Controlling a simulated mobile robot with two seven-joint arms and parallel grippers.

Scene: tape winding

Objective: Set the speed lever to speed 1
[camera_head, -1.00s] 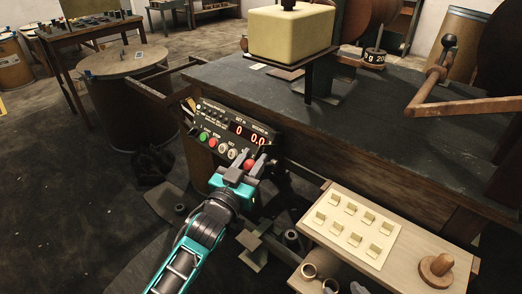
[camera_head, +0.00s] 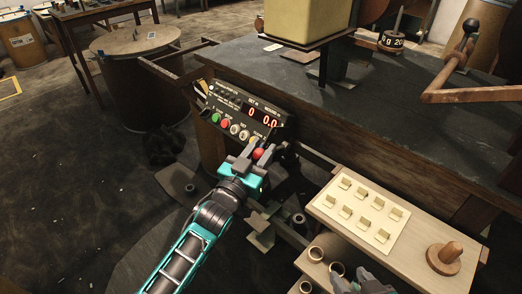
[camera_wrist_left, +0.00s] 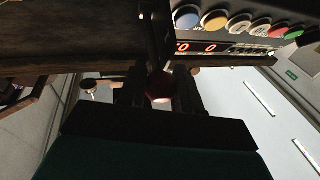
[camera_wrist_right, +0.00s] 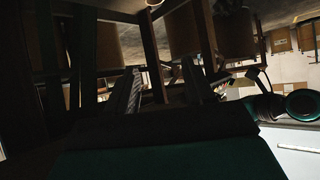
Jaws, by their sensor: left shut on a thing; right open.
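The control panel (camera_head: 238,106), with two red readouts and a row of coloured buttons, is on the front left of the dark bench. Below its right end is the speed lever's red knob (camera_head: 258,154). My left gripper (camera_head: 255,152) is shut on this knob. In the left wrist view the dark red knob (camera_wrist_left: 160,87) sits between the two fingers (camera_wrist_left: 160,92). The lever's shaft and its speed marks are not legible. My right gripper (camera_head: 372,283) is open and empty at the bottom of the head view; its fingers (camera_wrist_right: 165,90) also show in the right wrist view.
A wooden shelf (camera_head: 325,205) with a cream card of small pieces (camera_head: 366,212) and a wooden knob (camera_head: 444,256) lies to the right. Several rings (camera_head: 316,254) are near my right gripper. A yellow block (camera_head: 303,20) stands over the bench (camera_head: 290,85).

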